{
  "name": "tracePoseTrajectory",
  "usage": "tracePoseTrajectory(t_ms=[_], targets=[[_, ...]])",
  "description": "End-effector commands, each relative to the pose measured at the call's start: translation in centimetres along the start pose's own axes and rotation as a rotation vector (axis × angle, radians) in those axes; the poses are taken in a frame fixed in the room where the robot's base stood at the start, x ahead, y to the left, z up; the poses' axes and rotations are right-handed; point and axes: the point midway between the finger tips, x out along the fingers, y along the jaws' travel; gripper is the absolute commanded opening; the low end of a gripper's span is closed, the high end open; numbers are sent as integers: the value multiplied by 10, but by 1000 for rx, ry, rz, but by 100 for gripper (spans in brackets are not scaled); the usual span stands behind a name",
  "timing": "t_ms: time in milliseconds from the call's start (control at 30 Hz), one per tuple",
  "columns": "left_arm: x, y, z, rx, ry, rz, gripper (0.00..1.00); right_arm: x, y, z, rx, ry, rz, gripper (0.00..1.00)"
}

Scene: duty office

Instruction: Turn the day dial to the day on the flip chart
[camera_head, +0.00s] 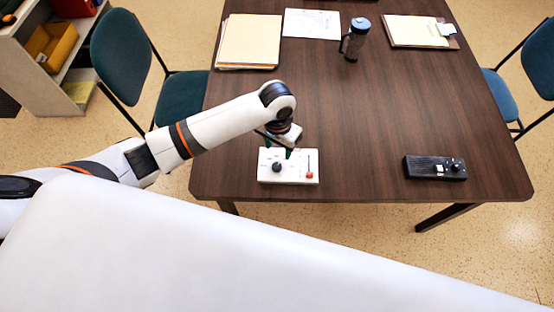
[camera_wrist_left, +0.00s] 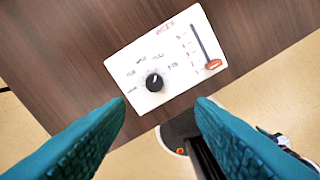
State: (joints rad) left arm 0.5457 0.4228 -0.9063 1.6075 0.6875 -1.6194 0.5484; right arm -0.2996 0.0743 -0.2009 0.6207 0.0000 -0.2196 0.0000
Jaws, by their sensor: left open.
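The white panel (camera_head: 300,180) lies at the near edge of the brown table. Its black dial knob (camera_head: 276,167) shows more clearly in the left wrist view (camera_wrist_left: 154,82), with a white pointer mark aimed roughly toward the top of that picture. No flip chart is visible. My right gripper is out of view.
A black control box (camera_head: 435,167) lies at the right near edge of the table (camera_head: 370,120). Folders (camera_head: 248,41), a paper sheet (camera_head: 312,23), a dark bottle (camera_head: 354,40) and a clipboard (camera_head: 420,31) lie farther back. Chairs (camera_head: 124,52) stand either side. The middle is clear.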

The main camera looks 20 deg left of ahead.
Motion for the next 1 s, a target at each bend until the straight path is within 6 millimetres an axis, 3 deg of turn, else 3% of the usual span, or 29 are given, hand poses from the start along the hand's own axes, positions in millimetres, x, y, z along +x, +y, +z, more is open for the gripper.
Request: tracePoseTrajectory(t_ms=[167,700,1000], targets=[[-1,8,3,-13,20,23,49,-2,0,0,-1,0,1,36],[94,9,2,-11,18,22,49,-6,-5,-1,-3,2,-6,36],[113,10,2,-10,16,22,49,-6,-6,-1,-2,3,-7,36]])
